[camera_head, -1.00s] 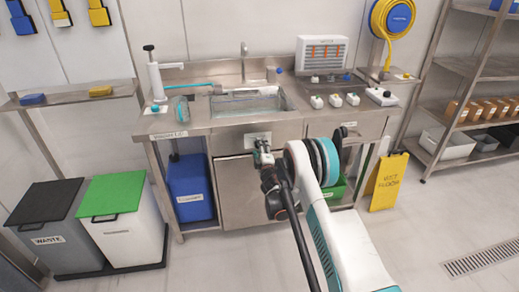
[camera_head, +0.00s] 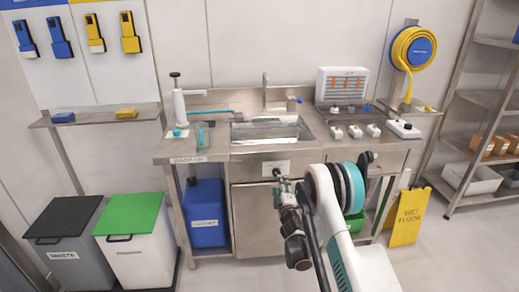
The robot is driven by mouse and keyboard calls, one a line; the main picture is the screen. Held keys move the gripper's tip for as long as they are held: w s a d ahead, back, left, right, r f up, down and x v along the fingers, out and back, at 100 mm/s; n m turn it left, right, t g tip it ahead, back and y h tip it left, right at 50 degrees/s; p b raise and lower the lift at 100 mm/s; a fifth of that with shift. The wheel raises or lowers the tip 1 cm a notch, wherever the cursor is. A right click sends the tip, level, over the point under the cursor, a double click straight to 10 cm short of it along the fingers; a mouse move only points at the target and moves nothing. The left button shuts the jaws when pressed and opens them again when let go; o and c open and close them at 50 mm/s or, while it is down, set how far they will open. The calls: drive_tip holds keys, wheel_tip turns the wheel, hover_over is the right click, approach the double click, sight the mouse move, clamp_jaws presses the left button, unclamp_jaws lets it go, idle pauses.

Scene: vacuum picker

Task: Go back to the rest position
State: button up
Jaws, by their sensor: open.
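My gripper (camera_head: 277,174) is in front of the steel sink unit, near the label on the cabinet front (camera_head: 276,168). It is small and dark here and partly seen end-on, with nothing visible held in it. My white and teal arm reaches up from the bottom right toward the unit. Whether the fingertips touch the cabinet front cannot be told.
The sink counter (camera_head: 222,149) carries a white pump (camera_head: 179,105), a tap and several small switch boxes. A blue container (camera_head: 206,213) stands below. Two bins, grey (camera_head: 70,240) and green-lidded (camera_head: 138,220), are left. A yellow wet-floor sign (camera_head: 409,217) stands right.

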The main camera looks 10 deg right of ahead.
drive_tip(key=s+d+r+m+g+h, duration=0.1)
drive_tip(key=s+d+r+m+g, duration=0.2)
drive_tip(key=r, duration=0.9)
drive_tip(key=s+d+r+m+h, duration=0.15)
drive_tip(key=s+r+m, duration=0.25)
drive_tip(key=r, duration=0.7)
drive_tip(key=s+r+m+g, duration=0.2)
drive_tip(key=s+r, duration=0.2)
drive_tip(key=s, duration=0.3)
drive_tip(key=s+r+m+g, duration=0.1)
drive_tip(key=s+r+m, duration=0.1)
drive_tip(key=s+r, duration=0.35)
drive_tip(key=s+a+f+m+g, duration=0.1)
drive_tip(key=s+f, duration=0.1)
drive_tip(key=s, duration=0.9)
drive_tip(key=s+a+f+m+g+y, duration=0.1)
drive_tip(key=s+a+f+g, duration=0.1)
drive_tip(key=s, duration=0.9)
drive_tip(key=s+a+f+m+g+y, duration=0.1)
drive_tip(key=s+m+g, duration=0.1)
drive_tip(key=s, duration=0.9)
drive_tip(key=shift+s+a+f, duration=0.15)
drive_tip(key=shift+a+f, duration=0.1)
drive_tip(key=shift+f, duration=0.15)
